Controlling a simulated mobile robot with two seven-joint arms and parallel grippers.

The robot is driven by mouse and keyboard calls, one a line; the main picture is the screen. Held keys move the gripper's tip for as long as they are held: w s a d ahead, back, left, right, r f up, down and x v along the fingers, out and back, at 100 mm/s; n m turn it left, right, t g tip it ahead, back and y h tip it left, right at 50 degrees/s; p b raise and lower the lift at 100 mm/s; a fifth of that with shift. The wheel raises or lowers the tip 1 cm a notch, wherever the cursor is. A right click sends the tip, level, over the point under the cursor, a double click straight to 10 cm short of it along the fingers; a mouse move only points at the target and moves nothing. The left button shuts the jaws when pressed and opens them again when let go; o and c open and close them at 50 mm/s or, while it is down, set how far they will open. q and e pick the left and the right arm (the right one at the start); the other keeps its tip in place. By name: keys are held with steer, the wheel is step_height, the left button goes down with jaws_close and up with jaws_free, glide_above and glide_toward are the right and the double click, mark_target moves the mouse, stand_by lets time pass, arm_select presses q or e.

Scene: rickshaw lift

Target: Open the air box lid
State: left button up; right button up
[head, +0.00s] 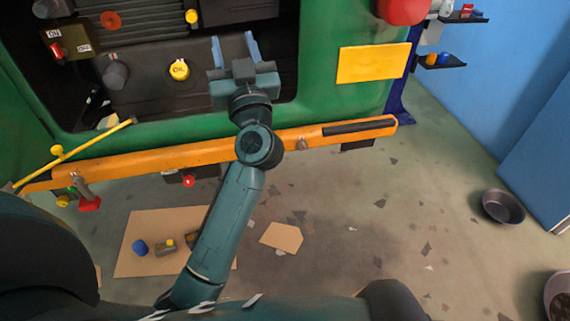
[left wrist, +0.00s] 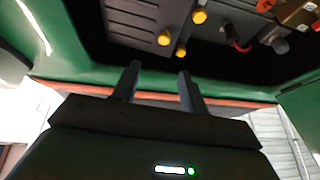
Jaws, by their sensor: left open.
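My left gripper (head: 235,50) reaches over the open engine bay of the green vehicle. Its two fingers are apart with nothing between them. In the left wrist view the open fingers (left wrist: 157,82) point at the bay, with dark boxes and several yellow caps beyond them. A dark grey box (head: 145,78) with a yellow oil cap (head: 179,70) lies left of the gripper in the head view. I cannot tell for certain which dark part is the air box lid; the gripper hides part of the bay. My right gripper is not in view.
An orange bumper bar (head: 200,153) crosses below the bay. A yellow rod (head: 100,137) slants at the left. An on/off switch box (head: 68,46) sits in the bay's left. Cardboard (head: 130,262) with small parts and a bowl (head: 503,206) lie on the floor.

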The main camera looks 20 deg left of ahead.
arm_select(q)
steer(key=s+d+f+m+g+h, duration=0.1)
steer(key=s+d+f+m+h, duration=0.2)
steer(key=f+h, duration=0.3)
steer(key=s+d+f+m+g+h+p, duration=0.1)
steer(key=s+d+f+m+h, duration=0.3)
steer(key=f, duration=0.6)
steer(key=s+d+f+m+h+p, duration=0.1)
steer(key=s+d+f+m+h, duration=0.3)
steer(key=d+f+h, duration=0.2)
steer(key=shift+s+f+m+g+h, duration=0.3)
steer(key=shift+f+g+h, duration=0.1)
steer(key=shift+f+h, duration=0.85)
